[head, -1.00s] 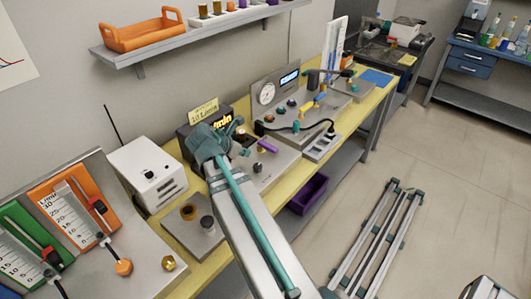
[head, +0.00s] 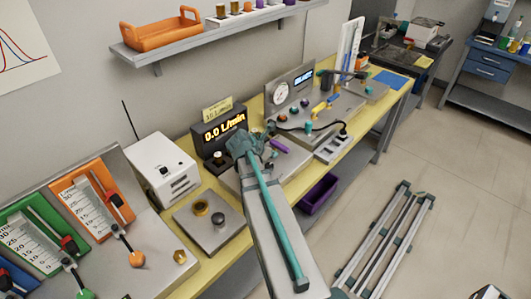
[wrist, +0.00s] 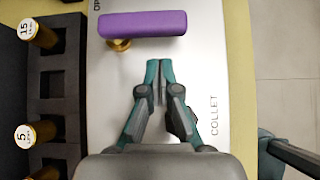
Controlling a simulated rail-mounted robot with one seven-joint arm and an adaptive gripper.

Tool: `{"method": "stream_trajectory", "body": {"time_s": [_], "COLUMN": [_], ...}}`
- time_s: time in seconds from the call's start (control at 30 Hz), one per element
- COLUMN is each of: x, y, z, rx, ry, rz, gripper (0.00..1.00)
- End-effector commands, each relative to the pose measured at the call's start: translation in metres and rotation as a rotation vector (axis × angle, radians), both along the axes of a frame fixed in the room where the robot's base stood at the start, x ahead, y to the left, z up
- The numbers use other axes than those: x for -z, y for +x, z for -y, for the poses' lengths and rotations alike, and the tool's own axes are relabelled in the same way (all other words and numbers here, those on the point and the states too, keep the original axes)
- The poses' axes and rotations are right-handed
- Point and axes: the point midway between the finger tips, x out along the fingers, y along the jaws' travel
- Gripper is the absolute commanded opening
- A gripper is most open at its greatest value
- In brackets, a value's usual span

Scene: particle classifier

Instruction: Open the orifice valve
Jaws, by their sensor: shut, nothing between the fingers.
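A purple bar handle on a brass stem (wrist: 142,24), which looks like the orifice valve's lever, lies crosswise at the top of the wrist view. Lettering beginning "OP" is partly cut off at its left end. The handle also shows in the head view (head: 280,146), partly hidden behind my arm. My gripper (wrist: 158,64) is shut and empty over the bare metal plate. Its fingertips point toward the handle and appear apart from it in the picture. I cannot tell the height between fingers and plate.
The plate (wrist: 205,65) is marked "COLLET". A black block (wrist: 72,78) with brass pieces is at the wrist view's left. In the head view, a display (head: 222,131) reads 0.0 L/min, beside a white box (head: 160,165). A flat plate (head: 205,232) with two knobs lies nearer.

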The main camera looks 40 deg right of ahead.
Motion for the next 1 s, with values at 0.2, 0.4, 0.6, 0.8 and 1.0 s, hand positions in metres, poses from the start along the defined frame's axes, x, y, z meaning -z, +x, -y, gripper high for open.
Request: {"method": "stream_trajectory", "body": {"time_s": [0.2,0.4,0.6,0.8,1.0], "x": [-0.001,0.0,0.0,-0.001,-0.002], "y": [0.004,0.004,0.004,0.003,0.001], "z": [0.021,0.024,0.024,0.025,0.032], "rx": [0.0,-0.001,-0.001,-0.012,-0.074], "ry": [0.001,0.001,0.001,0.001,0.001], "rz": [-0.002,-0.001,-0.001,-0.001,-0.001], "gripper": [0.0,0.0,0.0,0.0,0.0]}}
